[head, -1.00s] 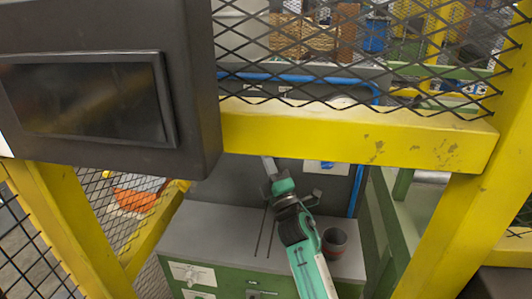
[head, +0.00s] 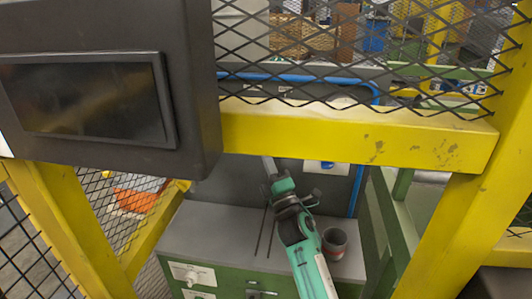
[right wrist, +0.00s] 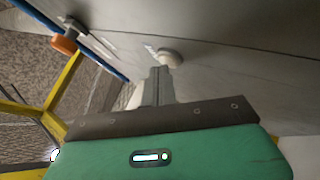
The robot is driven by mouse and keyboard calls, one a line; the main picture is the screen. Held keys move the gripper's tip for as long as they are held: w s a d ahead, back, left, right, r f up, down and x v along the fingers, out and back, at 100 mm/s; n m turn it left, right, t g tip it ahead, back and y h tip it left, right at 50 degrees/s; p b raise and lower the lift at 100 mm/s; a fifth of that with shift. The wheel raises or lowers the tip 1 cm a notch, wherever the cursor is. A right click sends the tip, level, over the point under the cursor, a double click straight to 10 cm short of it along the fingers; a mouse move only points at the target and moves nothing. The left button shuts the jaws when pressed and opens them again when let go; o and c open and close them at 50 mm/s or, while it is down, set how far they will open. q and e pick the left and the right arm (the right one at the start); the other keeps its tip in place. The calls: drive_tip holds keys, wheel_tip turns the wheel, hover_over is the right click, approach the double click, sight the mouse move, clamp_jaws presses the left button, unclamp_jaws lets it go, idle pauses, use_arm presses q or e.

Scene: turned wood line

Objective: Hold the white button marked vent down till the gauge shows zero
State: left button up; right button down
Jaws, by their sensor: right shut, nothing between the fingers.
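In the right wrist view a round white button (right wrist: 170,58) sticks out of a grey panel. A small pale label lies beside it, too blurred to read. My right gripper (right wrist: 159,72) is shut and empty, its fingertips right at the button. I cannot tell whether they touch it or press it. In the head view my right gripper (head: 267,163) reaches up to the grey panel (head: 225,180), its tips hidden by a yellow beam. The button is hidden there. My left gripper is not in view.
A yellow beam (head: 350,138) with wire mesh above crosses in front of the panel. A dark screen box (head: 195,120) hangs at the left. A grey-topped green cabinet (head: 215,228) stands below with a cup (head: 334,243). The right wrist view shows an orange knob (right wrist: 64,44).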

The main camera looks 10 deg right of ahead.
drive_tip(key=shift+s, duration=0.1)
drive_tip(key=shift+s+a, duration=0.3)
drive_tip(key=shift+s, duration=0.3)
drive_tip(key=s, duration=0.1)
drive_tip(key=s+a, duration=0.1)
drive_tip(key=s, duration=0.1)
drive_tip(key=s+a, duration=0.1)
drive_tip(key=shift+s+p, duration=0.3)
idle(0.5)
